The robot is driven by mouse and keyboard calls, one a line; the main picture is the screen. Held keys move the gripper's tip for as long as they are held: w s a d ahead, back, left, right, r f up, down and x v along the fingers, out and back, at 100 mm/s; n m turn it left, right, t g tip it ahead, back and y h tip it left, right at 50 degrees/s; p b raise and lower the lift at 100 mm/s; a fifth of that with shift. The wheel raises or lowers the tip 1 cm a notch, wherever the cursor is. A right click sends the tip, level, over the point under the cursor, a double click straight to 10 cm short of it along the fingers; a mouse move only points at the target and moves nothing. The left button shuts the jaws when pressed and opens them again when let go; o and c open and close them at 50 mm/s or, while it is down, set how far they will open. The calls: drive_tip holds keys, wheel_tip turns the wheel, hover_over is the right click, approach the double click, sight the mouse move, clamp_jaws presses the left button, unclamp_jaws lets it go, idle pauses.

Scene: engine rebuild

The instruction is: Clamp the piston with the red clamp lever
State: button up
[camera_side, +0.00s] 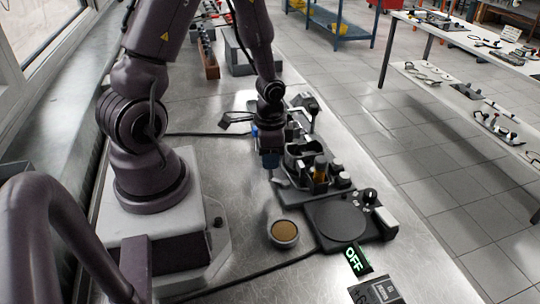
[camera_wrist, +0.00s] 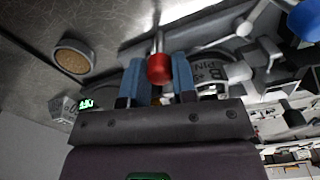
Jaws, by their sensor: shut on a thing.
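The red clamp lever shows in the wrist view as a red ball knob (camera_wrist: 160,69) on a thin metal rod. My gripper (camera_wrist: 158,78) has its two blue fingers on either side of this knob and is shut on it. In the side view my gripper (camera_side: 271,160) is low at the left edge of the dark fixture (camera_side: 293,196), and the knob cannot be made out there. A grey rounded part with lettering (camera_wrist: 212,74) lies just right of the fingers in the wrist view. I cannot tell the piston apart clearly.
A round dish with brown contents (camera_side: 284,233) stands in front of the fixture. A blue ball knob (camera_wrist: 305,20) is at the wrist view's upper right. Bare bench lies left of the fixture.

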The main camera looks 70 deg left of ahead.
drive_tip(key=o, duration=0.9)
drive_tip(key=shift+o, duration=0.2)
wheel_tip(320, 180, up, 13)
idle(0.5)
